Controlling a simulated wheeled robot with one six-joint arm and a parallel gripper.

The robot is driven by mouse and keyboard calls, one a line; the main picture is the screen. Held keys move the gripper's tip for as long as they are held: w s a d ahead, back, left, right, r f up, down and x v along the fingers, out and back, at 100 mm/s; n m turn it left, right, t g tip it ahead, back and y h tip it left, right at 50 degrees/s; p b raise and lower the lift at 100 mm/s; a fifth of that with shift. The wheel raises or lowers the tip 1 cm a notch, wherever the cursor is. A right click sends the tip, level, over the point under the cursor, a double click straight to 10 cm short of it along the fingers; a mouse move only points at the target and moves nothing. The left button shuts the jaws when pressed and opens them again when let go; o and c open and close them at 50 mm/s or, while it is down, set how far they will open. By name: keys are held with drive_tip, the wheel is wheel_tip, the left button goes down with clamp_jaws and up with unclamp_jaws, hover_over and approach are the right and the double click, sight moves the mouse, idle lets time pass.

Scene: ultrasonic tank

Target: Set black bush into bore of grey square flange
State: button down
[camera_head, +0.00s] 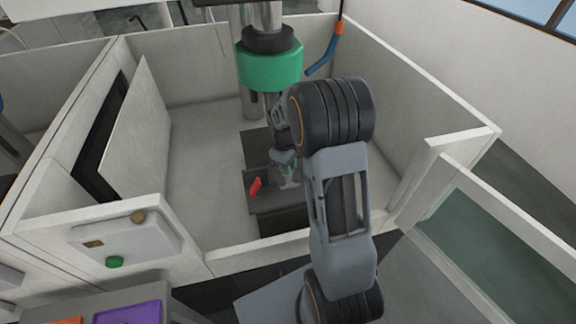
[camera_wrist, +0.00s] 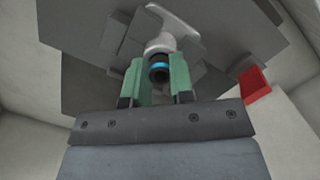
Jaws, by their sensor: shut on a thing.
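My gripper (camera_wrist: 157,72) has two green fingers, closed on a small round black part, which I take to be the black bush (camera_wrist: 159,75). A bright blue band shows just above it. A light grey part with a rounded neck and wider end (camera_wrist: 165,24), likely the grey square flange, lies directly beyond the fingers. I cannot tell whether the bush touches it or sits in its bore. In the head view, my gripper (camera_head: 287,166) is low over a dark stand; the bush is too small to make out there.
The dark stand (camera_head: 283,222) sits inside a white-walled tank. A red piece (camera_head: 255,187) is on its left side and also shows in the wrist view (camera_wrist: 257,84). The tank floor on the left (camera_head: 195,175) is clear.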

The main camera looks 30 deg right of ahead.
drive_tip(key=shift+f, duration=0.2)
idle(0.7)
drive_tip(key=shift+c, duration=2.2)
unclamp_jaws()
drive_tip(key=shift+r, duration=0.2)
drive_tip(key=shift+r+p, duration=2.55)
drive_tip(key=shift+r, duration=0.8)
